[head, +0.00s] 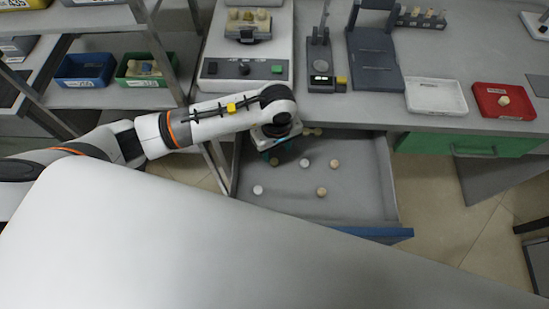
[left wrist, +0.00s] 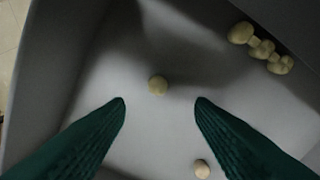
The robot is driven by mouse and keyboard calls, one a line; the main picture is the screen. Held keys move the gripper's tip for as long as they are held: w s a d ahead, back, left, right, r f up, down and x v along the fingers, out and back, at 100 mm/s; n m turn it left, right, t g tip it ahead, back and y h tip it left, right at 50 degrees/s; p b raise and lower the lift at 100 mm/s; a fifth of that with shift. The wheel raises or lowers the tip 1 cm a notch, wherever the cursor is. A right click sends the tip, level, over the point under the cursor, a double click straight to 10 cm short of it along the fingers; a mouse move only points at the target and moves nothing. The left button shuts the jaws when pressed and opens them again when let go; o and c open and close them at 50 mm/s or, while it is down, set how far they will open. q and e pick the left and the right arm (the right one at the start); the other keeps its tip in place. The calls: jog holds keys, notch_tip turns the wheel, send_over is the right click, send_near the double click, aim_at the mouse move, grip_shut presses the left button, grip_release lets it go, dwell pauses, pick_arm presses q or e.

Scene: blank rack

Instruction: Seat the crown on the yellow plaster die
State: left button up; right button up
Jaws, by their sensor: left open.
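My left gripper (head: 276,152) reaches down into the open drawer. In the left wrist view its green fingers (left wrist: 160,108) are apart with nothing between them. A small pale round piece (left wrist: 157,85) lies on the drawer floor just beyond the fingertips, centred between them. Several small pieces lie in the drawer, including a white one (head: 258,190), another white one (head: 305,163) and tan ones (head: 322,191). A cream piece (head: 503,100) sits in the red tray (head: 519,114). I cannot tell which piece is the crown or the yellow plaster die. My right gripper is out of view.
The drawer (head: 290,208) has raised walls and a blue front (head: 375,233). A joined cluster of pale pieces (left wrist: 262,48) lies by a drawer wall. On the bench above are a machine with a green button (head: 277,69), a dark stand and an empty white tray (head: 436,108).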

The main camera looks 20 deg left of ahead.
aim_at(274, 161)
pick_arm(q)
jog(key=shift+f, duration=0.5)
jog(key=f, duration=0.5)
jog(key=shift+w+a+p, duration=0.1)
jog(key=shift+a+p, duration=0.25)
jog(key=shift+f, duration=0.3)
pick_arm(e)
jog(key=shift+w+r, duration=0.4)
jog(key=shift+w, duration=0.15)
pick_arm(q)
jog(key=shift+c, duration=0.2)
